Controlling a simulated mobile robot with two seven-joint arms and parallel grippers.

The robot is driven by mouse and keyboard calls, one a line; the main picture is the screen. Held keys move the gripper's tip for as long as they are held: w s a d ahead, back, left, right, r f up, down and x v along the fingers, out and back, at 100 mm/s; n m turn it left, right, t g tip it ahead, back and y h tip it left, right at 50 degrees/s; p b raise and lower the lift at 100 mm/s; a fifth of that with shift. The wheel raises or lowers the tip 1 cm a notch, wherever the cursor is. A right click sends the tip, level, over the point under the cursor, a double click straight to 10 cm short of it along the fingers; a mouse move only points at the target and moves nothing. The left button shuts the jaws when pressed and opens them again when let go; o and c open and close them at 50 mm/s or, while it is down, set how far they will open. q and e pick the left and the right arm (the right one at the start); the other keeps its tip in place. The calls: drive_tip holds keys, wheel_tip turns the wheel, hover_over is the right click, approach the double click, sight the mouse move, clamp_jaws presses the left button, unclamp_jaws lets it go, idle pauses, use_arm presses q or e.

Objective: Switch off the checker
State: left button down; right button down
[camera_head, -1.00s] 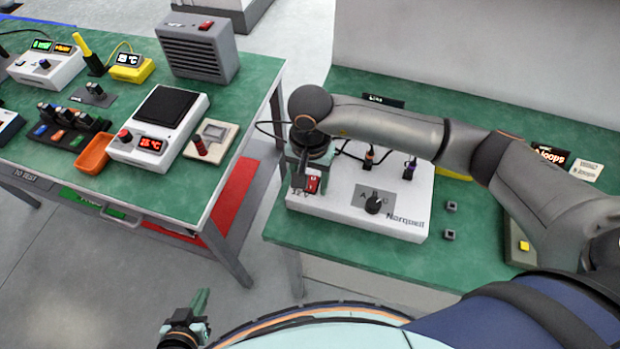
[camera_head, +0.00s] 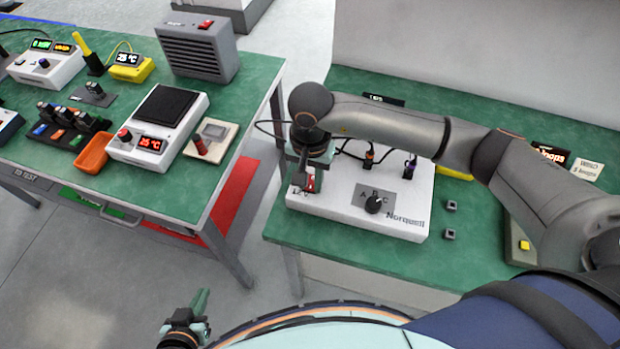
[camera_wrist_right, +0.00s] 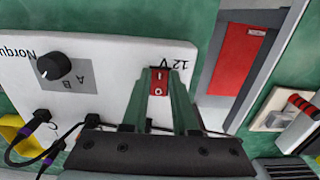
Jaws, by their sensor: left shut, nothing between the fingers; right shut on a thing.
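The checker (camera_head: 335,213) is a white box marked Norquell on the green bench at the right. In the head view, the fingers partly hide the switch (camera_head: 310,183). I cannot tell which way the rocker is tipped. My left gripper (camera_head: 201,302) is shut and empty, low in the head view, away from the checker.
Dark plugs and cables stand at the checker's back edge. Two small grey blocks (camera_head: 449,206) lie right of it. A yellow-button box (camera_head: 523,246) sits further right. The left bench holds a scale-like device (camera_head: 158,125), an orange tray (camera_head: 93,153) and a grey heater-like box (camera_head: 198,48).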

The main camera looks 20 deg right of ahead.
drive_tip(key=shift+w+d+f+g+y+b, duration=0.2)
drive_tip(key=shift+w+g+y+b, duration=0.15)
drive_tip(key=shift+g+b, duration=0.6)
drive_tip(key=shift+r+y+b, duration=0.25)
drive_tip(key=shift+y+b, duration=0.1)
drive_tip(key=shift+b, duration=0.45)
drive_tip(key=shift+r, duration=0.1)
drive_tip(key=c, duration=0.7)
unclamp_jaws()
drive_tip(key=b+v, duration=0.1)
drive_tip(key=v, duration=1.1)
drive_tip(key=shift+w+r, duration=0.2)
